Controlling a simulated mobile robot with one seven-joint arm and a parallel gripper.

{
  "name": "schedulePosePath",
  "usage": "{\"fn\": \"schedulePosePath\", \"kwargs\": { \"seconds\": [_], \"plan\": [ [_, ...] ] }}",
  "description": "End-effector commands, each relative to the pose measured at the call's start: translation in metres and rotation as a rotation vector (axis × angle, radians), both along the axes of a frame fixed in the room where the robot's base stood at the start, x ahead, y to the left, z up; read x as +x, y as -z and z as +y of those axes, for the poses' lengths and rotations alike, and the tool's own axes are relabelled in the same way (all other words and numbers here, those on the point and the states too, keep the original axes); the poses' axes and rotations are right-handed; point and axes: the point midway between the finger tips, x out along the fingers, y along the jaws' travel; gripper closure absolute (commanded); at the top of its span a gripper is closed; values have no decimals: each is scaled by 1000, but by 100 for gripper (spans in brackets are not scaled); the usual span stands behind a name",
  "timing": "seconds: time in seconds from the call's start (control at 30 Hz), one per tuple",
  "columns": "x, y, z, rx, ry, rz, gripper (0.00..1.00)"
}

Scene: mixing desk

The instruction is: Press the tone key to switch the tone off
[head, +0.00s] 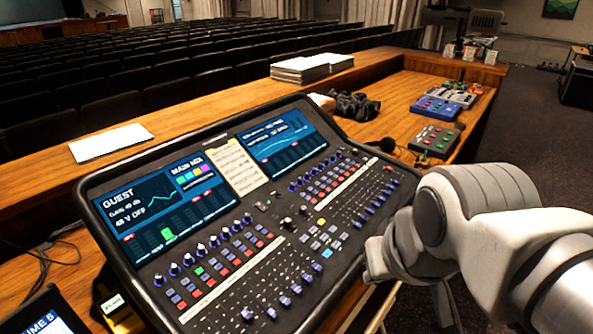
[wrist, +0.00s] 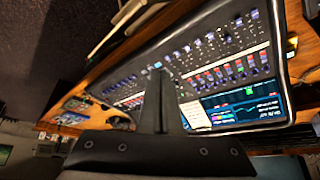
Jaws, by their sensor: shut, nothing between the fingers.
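The mixing desk (head: 300,222) lies tilted on the wooden counter, covered with knobs, coloured keys and faders. A yellow key (head: 321,221) and small pale and blue keys sit right of its middle. I cannot read which key is the tone key. The left screen (head: 160,205) reads GUEST, 48 V OFF and MAIN MIX. In the wrist view the desk (wrist: 225,60) shows turned, behind my gripper (wrist: 157,78), whose fingers are shut and empty. The fingers overlap the desk in that view; I see no clear contact. In the head view my arm is at the desk's right edge.
A note sheet (head: 237,165) lies between the screens. Paper stacks (head: 300,68), a dark bundle of cable (head: 355,106) and small coloured boxes (head: 434,139) stand on the counter behind. A white sheet (head: 111,143) lies at left. Dark seats fill the back.

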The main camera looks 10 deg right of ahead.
Motion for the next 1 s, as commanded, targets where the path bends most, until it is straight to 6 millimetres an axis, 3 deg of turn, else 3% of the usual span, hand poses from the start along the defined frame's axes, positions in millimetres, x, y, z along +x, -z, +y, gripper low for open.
{"fn": "schedulePosePath", "kwargs": {
  "seconds": [0.27,0.7,1.0],
  "plan": [
    [18,-6,-7,-21,37,-10,100],
    [110,-19,-34,-84,164,-88,100],
    [174,-12,-45,-73,207,-146,100]
  ]
}}
